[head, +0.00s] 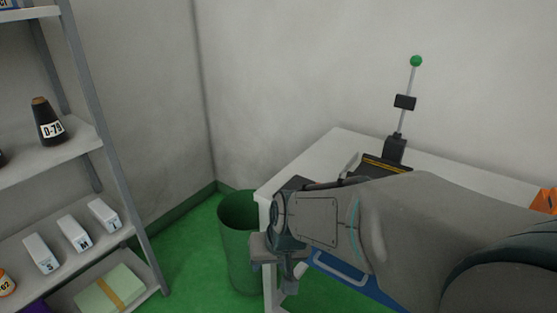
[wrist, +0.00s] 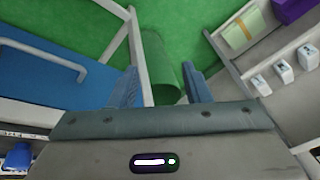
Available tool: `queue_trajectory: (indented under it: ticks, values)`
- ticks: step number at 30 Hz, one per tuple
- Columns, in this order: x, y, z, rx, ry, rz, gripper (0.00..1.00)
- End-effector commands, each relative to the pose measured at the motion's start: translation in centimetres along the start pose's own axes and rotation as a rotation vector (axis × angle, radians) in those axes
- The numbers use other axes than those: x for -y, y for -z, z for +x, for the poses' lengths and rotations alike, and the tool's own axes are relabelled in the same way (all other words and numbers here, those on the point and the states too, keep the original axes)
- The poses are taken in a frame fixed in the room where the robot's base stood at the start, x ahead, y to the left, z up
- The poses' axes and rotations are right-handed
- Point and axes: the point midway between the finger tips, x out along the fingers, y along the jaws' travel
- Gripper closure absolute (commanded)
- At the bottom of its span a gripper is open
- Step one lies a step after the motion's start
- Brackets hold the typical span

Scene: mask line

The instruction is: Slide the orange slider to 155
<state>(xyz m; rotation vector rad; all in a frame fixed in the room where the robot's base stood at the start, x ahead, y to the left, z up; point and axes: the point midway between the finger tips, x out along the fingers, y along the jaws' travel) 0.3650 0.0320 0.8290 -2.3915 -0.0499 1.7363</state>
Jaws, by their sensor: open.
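No orange slider can be made out for certain, and no 155 mark can be read. A small orange item (head: 545,200) shows at the right edge of the head view, partly cut off; I cannot tell what it is. My gripper (wrist: 160,70) is open, with nothing between its two blue-grey fingers. In the head view my gripper (head: 275,268) hangs by the left end of the white table (head: 310,160), near the green bin. My arm hides much of the table top.
The green bin (head: 237,245) stands on the green floor left of the table. A black device (head: 396,150) with a green-knobbed lever stands on the table. A grey shelf (head: 70,155) at left holds a D-79 cone (head: 46,122) and white boxes (head: 73,233). Floor between shelf and bin is clear.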

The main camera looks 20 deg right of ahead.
Motion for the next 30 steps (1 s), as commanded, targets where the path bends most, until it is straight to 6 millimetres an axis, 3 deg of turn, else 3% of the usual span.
queue_trajectory:
  ticks: [3, 6, 12, 16, 21, 30]
  values:
    - [2.2, 4.5, 0.0, -0.111, 0.042, 0.106, 0.56]
    - [2.8, 7.7, 0.7, -0.216, 0.033, 0.208, 0.56]
    - [0.8, 12.4, 1.3, -0.436, -0.11, 0.395, 0.56]
    - [-2.0, 13.9, 0.6, -0.584, -0.277, 0.478, 0.56]
    - [-5.4, 14.3, -1.6, -0.753, -0.507, 0.519, 0.56]
    - [-7.9, 14.0, -4.0, -0.886, -0.7, 0.516, 0.56]
